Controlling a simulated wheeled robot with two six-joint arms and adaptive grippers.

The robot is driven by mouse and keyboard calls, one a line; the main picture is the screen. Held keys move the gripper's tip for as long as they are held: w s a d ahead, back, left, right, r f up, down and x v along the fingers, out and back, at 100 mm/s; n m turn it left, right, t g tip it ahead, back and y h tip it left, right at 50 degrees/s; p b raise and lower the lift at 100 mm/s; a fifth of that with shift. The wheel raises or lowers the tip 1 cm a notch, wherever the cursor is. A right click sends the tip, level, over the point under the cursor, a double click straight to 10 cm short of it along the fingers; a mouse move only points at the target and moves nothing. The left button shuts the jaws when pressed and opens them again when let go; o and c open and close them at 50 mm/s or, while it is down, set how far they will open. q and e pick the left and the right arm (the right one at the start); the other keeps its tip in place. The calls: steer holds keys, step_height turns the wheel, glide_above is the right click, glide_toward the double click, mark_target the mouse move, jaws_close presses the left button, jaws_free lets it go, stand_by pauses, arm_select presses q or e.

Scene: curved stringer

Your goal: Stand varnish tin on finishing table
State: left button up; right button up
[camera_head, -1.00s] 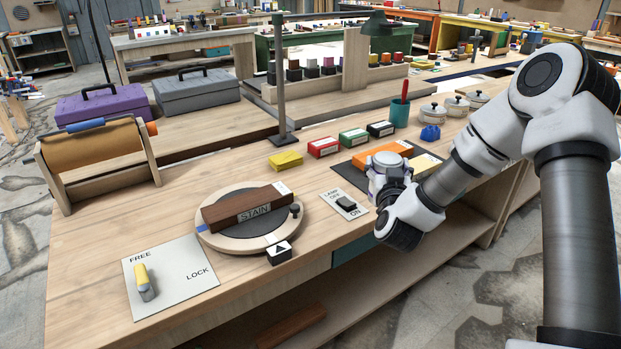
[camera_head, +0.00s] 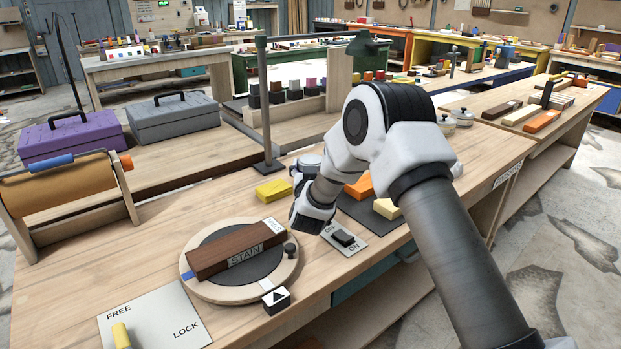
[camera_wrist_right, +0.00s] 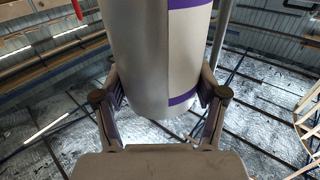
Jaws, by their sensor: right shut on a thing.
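My right gripper (camera_wrist_right: 160,105) is shut around a silver tin (camera_wrist_right: 145,60) with a white label and purple bands. The tin fills the middle of the right wrist view, its bottom end clear of the gripper palm. In the head view my right gripper (camera_head: 308,172) is over the near bench (camera_head: 225,205), behind the lamp switch plate; the tin there is small and partly hidden. A label (camera_head: 508,174) that seems to begin with FINISH is on the bench's front edge at the right. My left gripper is out of view.
A turntable (camera_head: 200,285) carries a brown STAIN block (camera_head: 235,250). A yellow block (camera_head: 273,190) and a lamp post (camera_head: 266,110) stand near my gripper. Lidded pots (camera_head: 463,117) and a further table with several blocks (camera_head: 543,121) are at the right. My arm hides part of the bench.

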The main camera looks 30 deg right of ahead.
step_height(320, 180, down, 3)
steer(key=shift+w+f, duration=0.1)
steer(key=shift+f, duration=0.1)
steer(key=shift+s+a+f+b, duration=0.15)
steer(key=shift+s+f+b, duration=0.15)
steer(key=shift+f+b, duration=0.15)
steer(key=o, duration=1.3)
steer(key=shift+f, duration=0.15)
steer(key=o, duration=0.4)
steer(key=shift+f, duration=0.2)
steer(key=shift+o, duration=0.2)
steer(key=shift+r, duration=0.1)
steer(key=shift+r+p, duration=0.45)
steer(key=shift+p, duration=0.05)
steer(key=v, duration=0.7)
steer(key=shift+r+b, duration=0.2)
steer(key=shift+b, duration=0.15)
